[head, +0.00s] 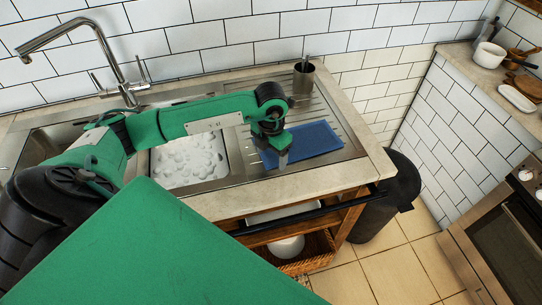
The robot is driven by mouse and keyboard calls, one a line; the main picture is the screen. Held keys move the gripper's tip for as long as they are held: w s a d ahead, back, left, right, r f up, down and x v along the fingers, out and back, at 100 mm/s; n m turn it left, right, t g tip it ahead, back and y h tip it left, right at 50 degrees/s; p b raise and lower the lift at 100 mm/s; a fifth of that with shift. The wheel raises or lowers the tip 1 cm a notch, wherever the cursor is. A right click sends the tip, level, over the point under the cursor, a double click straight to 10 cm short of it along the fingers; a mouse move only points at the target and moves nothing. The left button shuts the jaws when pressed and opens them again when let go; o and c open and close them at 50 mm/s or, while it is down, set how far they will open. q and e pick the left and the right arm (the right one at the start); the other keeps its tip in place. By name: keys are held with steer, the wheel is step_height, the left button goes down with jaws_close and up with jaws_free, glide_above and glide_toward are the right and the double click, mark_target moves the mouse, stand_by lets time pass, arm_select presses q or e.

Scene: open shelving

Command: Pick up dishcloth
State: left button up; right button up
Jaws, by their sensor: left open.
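A blue dishcloth (312,141) lies flat on the ribbed metal drainboard to the right of the sink basin. My left arm reaches in from the left over the sink. My left gripper (283,160) points down over the left part of the dishcloth and hides some of it. Its fingers are small in the view, and I cannot tell whether they touch the cloth. The gripper holds nothing that I can see. My right gripper is not in view.
A sink basin (190,178) with white foam lies left of the dishcloth. A metal cup (303,78) with utensils stands behind it. The faucet (120,62) rises at the back left. A towel bar (330,207) runs along the counter front, beside a black bin (398,190).

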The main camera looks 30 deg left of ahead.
arm_select(q)
steer(key=shift+f, duration=0.7)
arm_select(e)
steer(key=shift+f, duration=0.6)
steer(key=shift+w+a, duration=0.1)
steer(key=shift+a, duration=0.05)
arm_select(q)
steer(key=shift+f+b, duration=0.25)
steer(key=shift+b, duration=0.2)
jaws_close()
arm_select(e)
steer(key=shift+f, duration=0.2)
arm_select(q)
steer(key=shift+r, duration=0.15)
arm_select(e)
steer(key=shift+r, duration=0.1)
